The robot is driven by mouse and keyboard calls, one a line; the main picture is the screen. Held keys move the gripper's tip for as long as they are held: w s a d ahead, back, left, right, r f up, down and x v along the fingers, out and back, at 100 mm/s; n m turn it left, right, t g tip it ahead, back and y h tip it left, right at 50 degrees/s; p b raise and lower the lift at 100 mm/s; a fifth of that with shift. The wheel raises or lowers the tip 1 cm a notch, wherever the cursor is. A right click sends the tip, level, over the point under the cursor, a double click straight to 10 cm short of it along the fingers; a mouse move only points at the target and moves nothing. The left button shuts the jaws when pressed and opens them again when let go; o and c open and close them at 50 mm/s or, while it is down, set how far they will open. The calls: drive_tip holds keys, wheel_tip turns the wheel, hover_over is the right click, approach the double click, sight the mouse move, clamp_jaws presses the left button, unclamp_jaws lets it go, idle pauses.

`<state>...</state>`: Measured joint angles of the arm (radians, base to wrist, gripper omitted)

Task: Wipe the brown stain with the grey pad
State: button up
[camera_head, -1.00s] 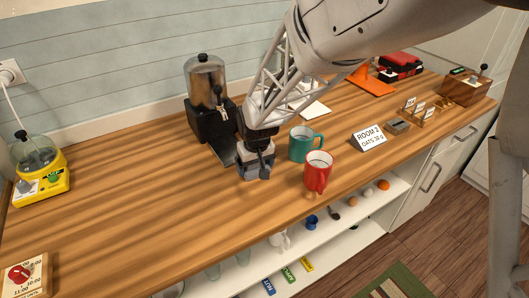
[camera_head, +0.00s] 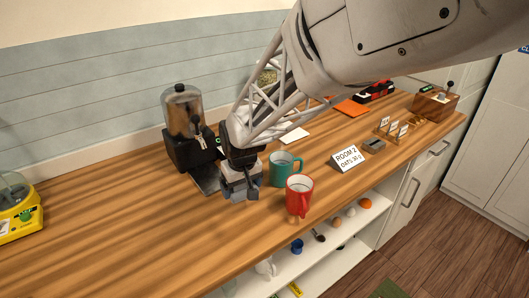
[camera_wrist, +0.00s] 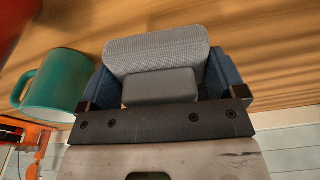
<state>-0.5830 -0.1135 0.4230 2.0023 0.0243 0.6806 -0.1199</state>
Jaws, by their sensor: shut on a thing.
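My gripper (camera_head: 240,180) is shut on the grey pad (camera_wrist: 155,50), low over the wooden counter, between the black dispenser and the two mugs. In the wrist view, the pad is a pale grey textured roll with a darker grey block behind it, between the blue fingers. In the head view, the pad (camera_head: 239,192) is at or just above the counter; I cannot tell whether it touches. I cannot make out a brown stain; the brown wood grain and my gripper could hide it.
A teal mug (camera_head: 284,171) stands close right of my gripper, with a red mug (camera_head: 299,192) near the front edge. The dispenser (camera_head: 184,120) stands behind left. A ROOM 2 sign (camera_head: 347,158) stands further right. The counter's left front (camera_head: 110,230) is clear.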

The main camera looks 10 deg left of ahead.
drive_tip(key=shift+r, duration=1.35)
